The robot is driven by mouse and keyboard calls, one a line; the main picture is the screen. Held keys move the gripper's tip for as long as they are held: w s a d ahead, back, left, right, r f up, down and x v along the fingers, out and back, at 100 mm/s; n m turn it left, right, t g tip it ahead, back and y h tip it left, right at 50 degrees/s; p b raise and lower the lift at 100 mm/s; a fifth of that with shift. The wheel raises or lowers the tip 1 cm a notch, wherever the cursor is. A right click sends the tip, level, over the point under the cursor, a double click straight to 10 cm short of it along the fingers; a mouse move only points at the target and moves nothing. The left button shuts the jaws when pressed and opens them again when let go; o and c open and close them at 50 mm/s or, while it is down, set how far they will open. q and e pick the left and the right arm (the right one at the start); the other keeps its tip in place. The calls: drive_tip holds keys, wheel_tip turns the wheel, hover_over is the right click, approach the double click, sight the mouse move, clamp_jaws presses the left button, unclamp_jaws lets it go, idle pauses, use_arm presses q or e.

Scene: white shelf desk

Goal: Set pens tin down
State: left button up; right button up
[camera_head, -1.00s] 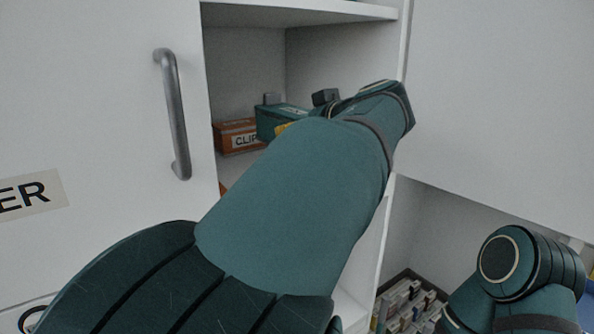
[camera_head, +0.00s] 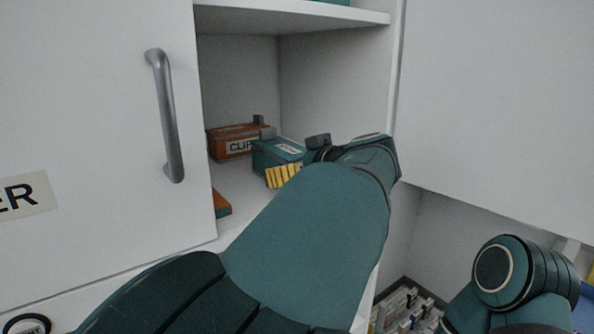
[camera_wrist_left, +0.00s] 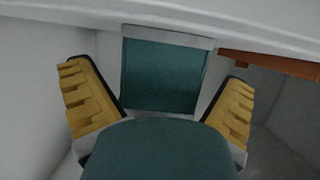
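The teal tin (camera_head: 268,157), with a small label I cannot read, is on the open shelf, upright, just right of an orange box marked CLIP (camera_head: 228,143). Its base appears to rest on the shelf, partly hidden by my gripper. My left gripper (camera_head: 298,168) is at its front right, a yellow finger pad showing. In the left wrist view the teal tin (camera_wrist_left: 163,75) stands between the spread fingers of the left gripper (camera_wrist_left: 158,95), with gaps visible on both sides. My right arm shows at lower right; its gripper is out of view.
The shelf floor (camera_head: 232,182) is bare in front of the boxes. An orange item (camera_head: 221,204) lies at its front left edge. A white door with a grey handle (camera_head: 167,115) stands left, a white panel (camera_head: 500,110) right. A lower bay holds a tray of small items (camera_head: 408,308).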

use_arm(q)
drive_tip(key=v, duration=1.2)
